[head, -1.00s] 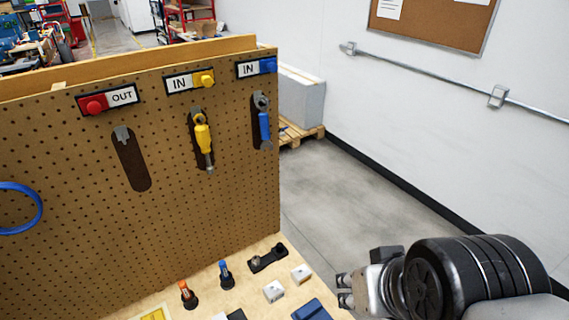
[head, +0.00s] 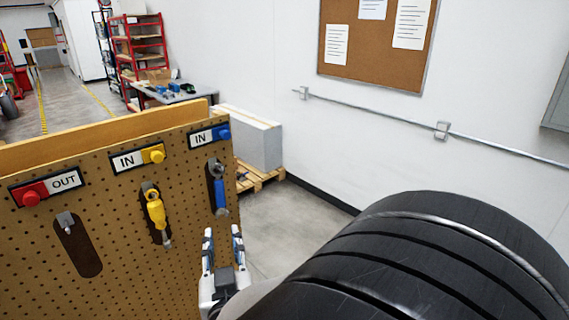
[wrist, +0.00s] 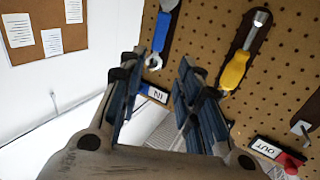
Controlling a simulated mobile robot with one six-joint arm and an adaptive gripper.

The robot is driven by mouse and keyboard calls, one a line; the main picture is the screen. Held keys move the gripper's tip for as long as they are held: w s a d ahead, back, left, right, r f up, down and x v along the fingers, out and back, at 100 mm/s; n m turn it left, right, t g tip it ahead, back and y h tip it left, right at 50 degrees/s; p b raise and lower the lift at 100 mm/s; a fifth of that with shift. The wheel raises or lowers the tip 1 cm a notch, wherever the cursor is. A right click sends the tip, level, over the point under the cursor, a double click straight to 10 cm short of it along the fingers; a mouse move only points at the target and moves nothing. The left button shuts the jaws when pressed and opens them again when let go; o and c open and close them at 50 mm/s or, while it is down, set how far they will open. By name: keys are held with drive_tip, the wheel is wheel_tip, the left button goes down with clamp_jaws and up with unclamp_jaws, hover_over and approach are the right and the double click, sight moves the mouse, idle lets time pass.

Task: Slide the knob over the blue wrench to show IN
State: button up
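The blue wrench (head: 220,190) hangs in a dark slot near the pegboard's right end. Above it, a slider sign (head: 202,138) reads IN, with its blue knob (head: 223,133) at the right end. My gripper (head: 223,236) is open and empty, fingers pointing up, appearing below the blue wrench in the head view. In the wrist view the picture is turned over; the blue wrench (wrist: 161,32) and IN sign (wrist: 155,93) show beyond the open fingers (wrist: 158,72). There the knob is hard to tell from the blue finger parts.
The yellow tool (head: 155,210) hangs under a sign reading IN with a yellow knob (head: 157,156). The leftmost slot (head: 78,248) is empty under a sign reading OUT with a red knob (head: 31,197). A pallet with a grey block (head: 255,140) stands behind the board.

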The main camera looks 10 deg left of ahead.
sight(220, 193)
drive_tip(key=x, duration=1.7)
drive_tip(key=shift+w, duration=0.1)
clamp_jaws()
drive_tip(key=shift+o, duration=1.6)
unclamp_jaws()
